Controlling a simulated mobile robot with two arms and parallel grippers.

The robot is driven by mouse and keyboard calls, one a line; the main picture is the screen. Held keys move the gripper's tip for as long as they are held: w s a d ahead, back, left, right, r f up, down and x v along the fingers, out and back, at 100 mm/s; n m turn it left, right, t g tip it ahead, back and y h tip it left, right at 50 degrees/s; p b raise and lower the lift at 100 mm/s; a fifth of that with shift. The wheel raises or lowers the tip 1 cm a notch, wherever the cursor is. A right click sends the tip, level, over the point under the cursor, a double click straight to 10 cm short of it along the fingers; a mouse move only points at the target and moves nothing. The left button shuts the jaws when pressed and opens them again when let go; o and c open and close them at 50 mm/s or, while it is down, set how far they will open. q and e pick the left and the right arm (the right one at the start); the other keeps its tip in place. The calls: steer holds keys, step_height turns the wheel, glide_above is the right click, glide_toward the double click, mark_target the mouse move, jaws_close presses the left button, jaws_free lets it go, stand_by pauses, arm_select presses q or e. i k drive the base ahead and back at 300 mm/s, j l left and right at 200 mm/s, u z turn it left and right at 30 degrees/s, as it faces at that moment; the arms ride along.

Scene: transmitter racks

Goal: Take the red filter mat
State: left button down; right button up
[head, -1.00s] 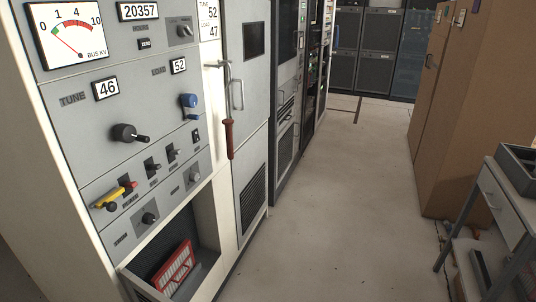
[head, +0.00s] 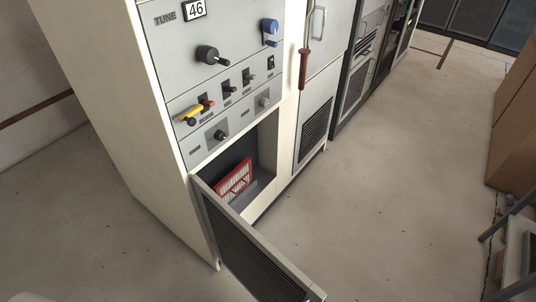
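The red filter mat (head: 234,179) has a red frame with a pale, patterned face. It stands tilted inside the open lower compartment (head: 267,146) of the cream and grey transmitter cabinet. The compartment's grey louvred door (head: 252,252) hangs open, swung out toward the front of the picture. The door's edge stands close to the mat's lower left side in this view. Neither of my grippers shows in the head view.
Control knobs and a yellow-red handle (head: 191,114) stick out of the panel above the compartment. The floor (head: 385,195) to the right is clear. A brown cabinet (head: 518,130) and a cart (head: 518,245) stand at the right edge.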

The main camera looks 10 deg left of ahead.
mark_target(229, 188)
steer(key=l+u, duration=0.1)
steer(key=u, duration=0.5)
steer(key=l+u, duration=0.1)
steer(key=l, duration=0.3)
steer(key=k+l+u, duration=0.15)
steer(key=l, duration=0.2)
steer(key=l+u, duration=0.1)
steer(key=l, duration=0.3)
steer(key=k+l+u, duration=0.1)
steer(key=l, duration=0.25)
steer(key=k+l+u, duration=0.15)
steer(key=l, duration=0.2)
steer(key=i+l+u, duration=0.35)
steer(key=l, duration=0.3)
steer(key=i+l+u, duration=0.15)
steer(key=l, duration=0.2)
steer(key=i+l+u, duration=0.15)
steer(key=l, duration=0.25)
